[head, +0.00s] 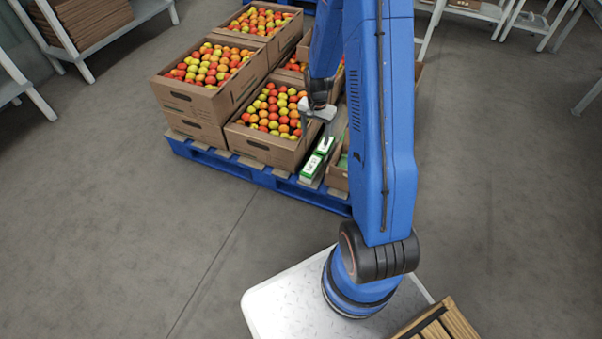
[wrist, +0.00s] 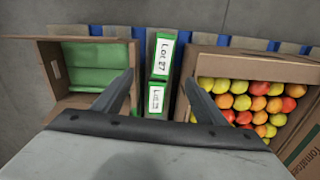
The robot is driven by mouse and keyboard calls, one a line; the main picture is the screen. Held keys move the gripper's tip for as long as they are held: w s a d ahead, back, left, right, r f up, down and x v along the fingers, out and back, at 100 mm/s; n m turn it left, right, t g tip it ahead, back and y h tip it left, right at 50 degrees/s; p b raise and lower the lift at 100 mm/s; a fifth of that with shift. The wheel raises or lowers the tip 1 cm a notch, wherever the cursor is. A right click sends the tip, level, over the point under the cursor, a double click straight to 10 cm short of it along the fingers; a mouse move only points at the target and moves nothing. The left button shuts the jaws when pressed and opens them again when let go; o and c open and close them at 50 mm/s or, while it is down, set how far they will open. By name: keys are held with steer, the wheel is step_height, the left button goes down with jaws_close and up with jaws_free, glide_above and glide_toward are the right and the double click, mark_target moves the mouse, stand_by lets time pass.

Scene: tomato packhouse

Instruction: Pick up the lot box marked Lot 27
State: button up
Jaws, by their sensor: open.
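The lot box marked Lot 27 (wrist: 161,54) is green with a white label and stands at the top middle of the wrist view. In the head view it is the nearer green-and-white box (head: 312,168), close to the pallet's front edge. A second lot box (wrist: 156,99) stands directly beside it, lower in the wrist view; its last digit is hard to read. It also shows in the head view (head: 325,145). My gripper (wrist: 160,78) is open and empty, its fingers spread to either side above the two boxes. In the head view my gripper (head: 319,117) is over the pallet.
A tomato carton (wrist: 198,66) stands close on the right in the wrist view, and an open carton with green contents (wrist: 48,62) on the left. The gap between them is narrow. The blue pallet (head: 235,168) carries more tomato cartons (head: 195,103). The floor in front is clear.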

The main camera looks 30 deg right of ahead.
steer(key=f, duration=0.1)
glide_above(312, 164)
steer(key=f, duration=1.1)
steer(key=shift+s+a+f, duration=0.2)
steer(key=shift+s+f, duration=0.1)
steer(key=shift+s, duration=0.1)
steer(key=shift+w+d+f, duration=0.1)
steer(key=shift+w+f, duration=0.1)
steer(key=shift+f, duration=1.25)
steer(key=shift+w+f, duration=0.15)
steer(key=shift+f, duration=1.3)
steer(key=c, duration=1.3)
steer(key=shift+r, duration=0.1)
